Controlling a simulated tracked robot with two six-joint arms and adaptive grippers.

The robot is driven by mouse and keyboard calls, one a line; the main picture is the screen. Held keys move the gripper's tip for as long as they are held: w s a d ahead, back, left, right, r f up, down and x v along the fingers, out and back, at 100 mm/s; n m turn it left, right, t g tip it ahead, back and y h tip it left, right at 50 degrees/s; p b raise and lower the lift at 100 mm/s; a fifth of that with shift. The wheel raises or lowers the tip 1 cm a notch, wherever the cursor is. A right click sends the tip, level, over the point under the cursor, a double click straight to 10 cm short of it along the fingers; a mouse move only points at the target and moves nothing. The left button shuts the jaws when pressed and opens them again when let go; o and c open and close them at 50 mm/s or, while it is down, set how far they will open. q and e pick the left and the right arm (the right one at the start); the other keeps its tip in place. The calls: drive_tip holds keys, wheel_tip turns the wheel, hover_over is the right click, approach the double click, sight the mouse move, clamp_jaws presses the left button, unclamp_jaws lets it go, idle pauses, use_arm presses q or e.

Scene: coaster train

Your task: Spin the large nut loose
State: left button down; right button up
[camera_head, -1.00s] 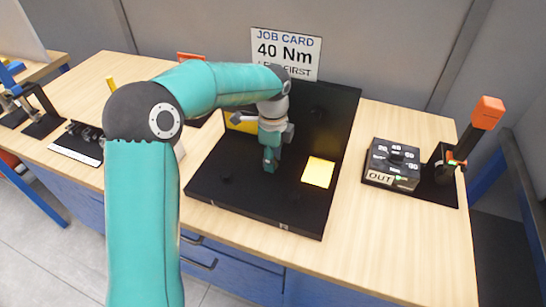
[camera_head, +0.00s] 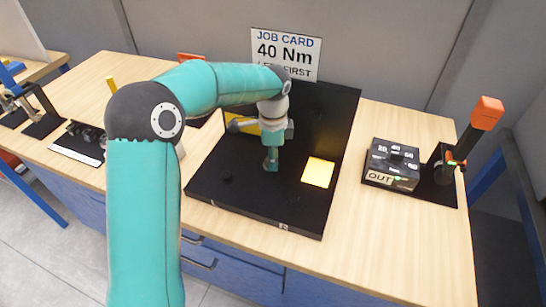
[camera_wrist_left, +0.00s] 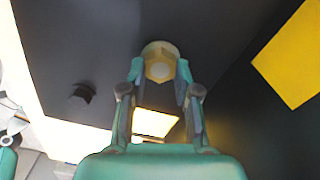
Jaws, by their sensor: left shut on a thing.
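The large nut (camera_wrist_left: 159,68) is a pale, yellowish piece at the top middle of the left wrist view. My left gripper (camera_head: 271,164) points down over the black board and is shut on the nut. In the left wrist view its two teal fingertips (camera_wrist_left: 160,72) lie on either side of the nut. The fingers mostly hide the nut in the head view. My right gripper is in neither view.
The black board (camera_head: 255,206) lies on the wooden bench, with a yellow square (camera_head: 318,172) to the right of my gripper and a small dark knob (camera_head: 227,177) to its left. A dial box (camera_head: 392,165) and an orange-topped tool (camera_head: 486,113) stand at right. The bench front is clear.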

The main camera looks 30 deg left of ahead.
use_arm(q)
drive_tip(key=n, duration=0.6)
drive_tip(key=shift+w+a, duration=0.2)
drive_tip(key=n, duration=0.6)
drive_tip(key=shift+a+n+b, duration=0.15)
drive_tip(key=shift+n+b, duration=0.15)
drive_tip(key=shift+n, duration=0.1)
drive_tip(key=n, duration=0.6)
drive_tip(key=shift+s+a+b, duration=0.1)
drive_tip(key=shift+a+b, duration=0.05)
drive_tip(key=shift+b, duration=0.25)
drive_tip(key=n+b, duration=0.1)
drive_tip(key=n, duration=0.6)
drive_tip(key=shift+s+a, duration=0.1)
drive_tip(key=shift+s, duration=0.05)
drive_tip(key=c, duration=0.8)
unclamp_jaws()
drive_tip(key=shift+c, duration=0.2)
wheel_tip(320, 180, up, 12)
